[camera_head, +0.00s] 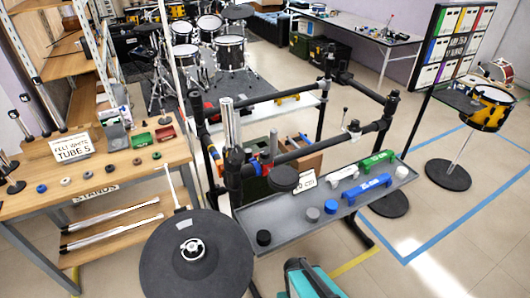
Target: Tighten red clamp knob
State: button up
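A black drum rack (290,95) stands in the middle, with clamps on its bars. A small red part (266,158), possibly the red clamp knob, shows low beside the rack's left front post. It is small and partly hidden, so I cannot tell how tight it sits. A blue part (254,168) is close to it. My gripper is not clearly seen in this view.
A grey tray (290,222) at the rack's front holds knobs and blue, green and white clamps. A wooden bench (100,175) is left. Floor at right is mostly open.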

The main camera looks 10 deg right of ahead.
aim_at(264, 153)
jog(key=z, duration=0.45)
jog(key=k, duration=0.9)
jog(key=u, duration=0.45)
